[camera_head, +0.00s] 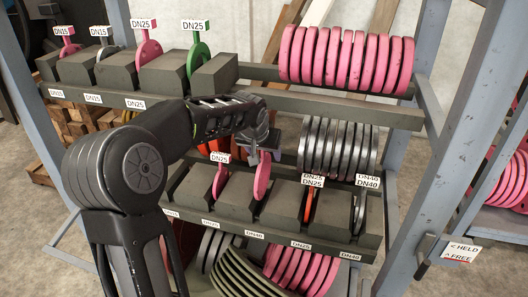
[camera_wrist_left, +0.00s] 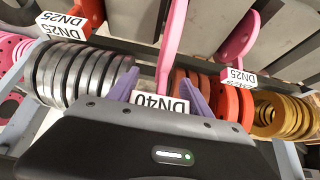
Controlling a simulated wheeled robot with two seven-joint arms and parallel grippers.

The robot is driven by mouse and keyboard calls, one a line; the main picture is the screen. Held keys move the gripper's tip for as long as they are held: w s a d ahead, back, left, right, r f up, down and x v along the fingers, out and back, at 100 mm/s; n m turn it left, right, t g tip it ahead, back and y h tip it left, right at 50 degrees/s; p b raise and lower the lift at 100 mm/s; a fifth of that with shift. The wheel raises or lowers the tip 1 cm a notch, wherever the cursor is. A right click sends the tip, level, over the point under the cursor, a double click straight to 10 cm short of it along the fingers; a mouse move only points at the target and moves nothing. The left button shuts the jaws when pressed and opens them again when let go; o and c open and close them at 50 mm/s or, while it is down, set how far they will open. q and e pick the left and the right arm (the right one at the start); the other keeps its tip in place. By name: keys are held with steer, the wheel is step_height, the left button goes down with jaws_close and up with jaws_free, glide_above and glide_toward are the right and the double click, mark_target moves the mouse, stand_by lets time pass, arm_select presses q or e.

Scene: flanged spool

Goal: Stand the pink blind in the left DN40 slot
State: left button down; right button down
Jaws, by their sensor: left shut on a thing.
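The pink blind (camera_head: 262,175) hangs below my left gripper (camera_head: 262,150) over the lower slotted rack. My left gripper is shut on its handle. Its lower part is at the gap between two dark blocks, above the label of the left DN40 slot (camera_head: 254,235). I cannot tell whether it rests on the slot's bottom. In the left wrist view the pink blind (camera_wrist_left: 174,35) runs up from between the fingers (camera_wrist_left: 160,92), with a white DN40 tag (camera_wrist_left: 161,103) between them. My right gripper is not in view.
Close by stand a pink DN25 blind (camera_head: 220,181) to the left, an orange-red DN25 blind (camera_head: 309,207) and a grey DN40 blind (camera_head: 359,212) to the right. Grey rings (camera_head: 340,148) hang behind. Pink rings (camera_head: 345,58) hang above. A HELD/FREE sign (camera_head: 462,251) is at right.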

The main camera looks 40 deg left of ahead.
mark_target(262, 161)
arm_select(q)
steer(key=shift+w+f+b, duration=0.1)
steer(key=shift+f+b, duration=2.1)
steer(key=shift+f, duration=0.3)
steer(key=c, duration=0.7)
jaws_free()
steer(key=o, duration=0.3)
steer(key=shift+f, duration=0.15)
steer(key=shift+o, duration=0.2)
steer(key=shift+s+f, duration=0.25)
steer(key=shift+s+d+r, duration=0.1)
steer(key=shift+r, duration=0.25)
steer(key=b+v, duration=0.1)
steer(key=v, duration=0.6)
steer(key=shift+r, duration=0.2)
